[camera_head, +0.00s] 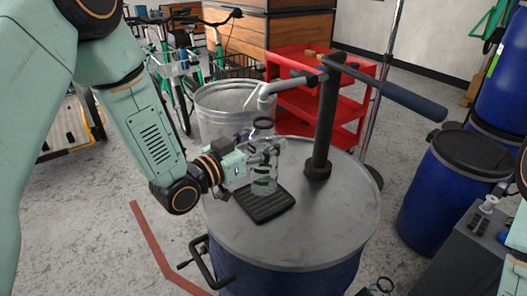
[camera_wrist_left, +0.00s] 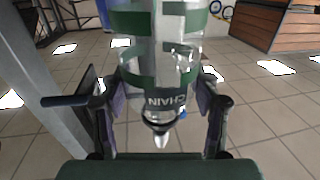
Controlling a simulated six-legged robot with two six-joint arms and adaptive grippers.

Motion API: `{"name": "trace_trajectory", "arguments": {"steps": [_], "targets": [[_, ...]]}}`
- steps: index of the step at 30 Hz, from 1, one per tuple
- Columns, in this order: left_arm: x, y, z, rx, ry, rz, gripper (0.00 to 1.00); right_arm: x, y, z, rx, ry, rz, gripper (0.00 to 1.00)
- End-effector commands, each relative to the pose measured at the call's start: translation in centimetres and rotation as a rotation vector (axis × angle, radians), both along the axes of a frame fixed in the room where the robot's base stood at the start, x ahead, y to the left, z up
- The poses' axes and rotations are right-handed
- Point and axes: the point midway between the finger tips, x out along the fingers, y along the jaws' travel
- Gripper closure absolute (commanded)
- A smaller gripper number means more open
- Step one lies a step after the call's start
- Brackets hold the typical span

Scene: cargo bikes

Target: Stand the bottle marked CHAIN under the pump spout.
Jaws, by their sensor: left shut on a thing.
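The bottle marked CHAIN (camera_head: 264,186) is clear with dark green bands. My left gripper (camera_head: 262,160) is shut on it, and it stands upright over the black ribbed mat (camera_head: 272,212) on the drum lid (camera_head: 335,225). I cannot tell whether its base touches the mat. The grey pump spout (camera_head: 283,86) ends just above the bottle's dark neck ring in the head view; exact alignment is unclear. In the left wrist view, which looks upside down, the bottle (camera_wrist_left: 160,75) sits between both fingers with its CHAIN label inverted. My right gripper is not in view.
The pump column (camera_head: 325,120) and its long handle (camera_head: 410,100) rise right of the bottle. A metal bin (camera_head: 222,110) stands behind the drum, with a red cart (camera_head: 345,110) beyond. A blue barrel (camera_head: 440,190) stands at the right. A crank (camera_head: 203,262) juts from the drum's left side.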

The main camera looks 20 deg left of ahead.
Motion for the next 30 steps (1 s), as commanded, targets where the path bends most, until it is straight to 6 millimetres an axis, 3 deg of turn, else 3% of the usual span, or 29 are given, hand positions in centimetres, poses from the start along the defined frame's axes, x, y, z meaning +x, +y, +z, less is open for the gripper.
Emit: {"name": "trace_trajectory", "arguments": {"steps": [6, 18, 19, 26, 30], "targets": [[0.0, 0.0, -2.9, 0.0, 0.001, -0.001, 0.74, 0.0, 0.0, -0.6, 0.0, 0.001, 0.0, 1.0], [-0.1, 0.0, -3.4, 0.001, 0.0, -0.001, 0.74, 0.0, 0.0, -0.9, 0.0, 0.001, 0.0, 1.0], [-0.1, 0.0, -3.3, 0.001, 0.0, -0.001, 0.35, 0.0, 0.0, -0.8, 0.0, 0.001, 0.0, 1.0], [-0.1, 0.0, -3.2, 0.001, 0.0, -0.001, 0.16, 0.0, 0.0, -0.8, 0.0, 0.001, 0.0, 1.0], [-0.1, 0.0, -3.2, 0.001, 0.0, -0.001, 0.15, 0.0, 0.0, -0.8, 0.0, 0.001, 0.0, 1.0]]}}
